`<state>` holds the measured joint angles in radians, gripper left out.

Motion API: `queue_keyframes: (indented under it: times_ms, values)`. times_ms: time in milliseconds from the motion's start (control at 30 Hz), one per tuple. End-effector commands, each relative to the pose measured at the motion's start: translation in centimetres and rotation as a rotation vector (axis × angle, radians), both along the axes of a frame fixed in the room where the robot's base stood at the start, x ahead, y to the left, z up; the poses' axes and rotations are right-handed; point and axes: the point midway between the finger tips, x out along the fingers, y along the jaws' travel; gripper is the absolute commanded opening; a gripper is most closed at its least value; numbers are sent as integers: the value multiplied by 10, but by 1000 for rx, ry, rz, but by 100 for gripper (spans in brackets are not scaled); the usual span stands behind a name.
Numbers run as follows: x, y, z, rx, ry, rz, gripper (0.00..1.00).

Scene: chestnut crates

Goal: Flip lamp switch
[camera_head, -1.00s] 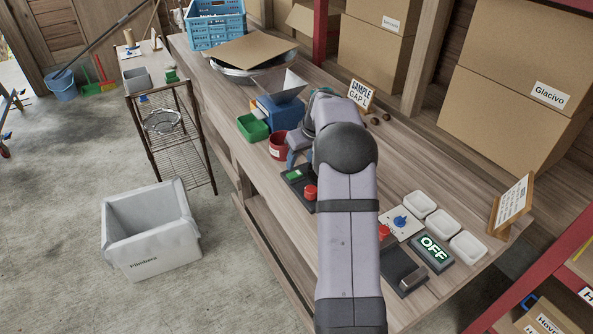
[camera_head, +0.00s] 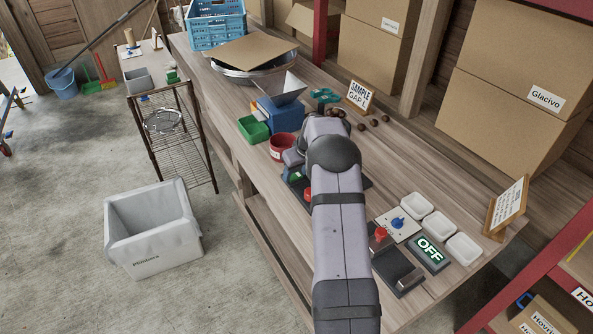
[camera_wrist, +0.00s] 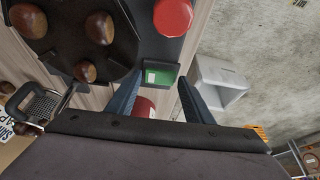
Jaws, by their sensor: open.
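A black device (camera_head: 402,275) with a red knob (camera_head: 380,234) and a grey raised part lies on the bench at the front right. Beside it stands a lit sign (camera_head: 430,252) reading OFF. I cannot tell which part is the lamp switch. My gripper (camera_head: 291,168) is farther back, low over another black device with a red button (camera_head: 308,194), partly hidden by my arm. In the wrist view my gripper (camera_wrist: 160,104) is open and empty. A small green screen (camera_wrist: 160,75) and the red button (camera_wrist: 173,17) show beyond its blue fingers.
A red cup (camera_head: 283,147), a green box (camera_head: 253,128) and a blue machine (camera_head: 280,113) stand close to my gripper. A dark plate with chestnuts (camera_wrist: 40,45) shows in the wrist view. White trays (camera_head: 416,205) line the bench's right side.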

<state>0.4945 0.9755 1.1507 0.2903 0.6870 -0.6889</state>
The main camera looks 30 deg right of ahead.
Motion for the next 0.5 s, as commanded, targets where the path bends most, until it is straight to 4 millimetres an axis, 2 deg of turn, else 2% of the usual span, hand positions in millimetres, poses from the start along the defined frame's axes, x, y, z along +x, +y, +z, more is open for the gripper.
queue_keyframes:
  times_ms: [233,267,367,500]
  values:
    - [0,0,0,0,-1,0,47]
    - [0,0,0,0,-1,0,42]
    - [0,0,0,0,-1,0,18]
    - [0,0,-1,2,0,0,17]
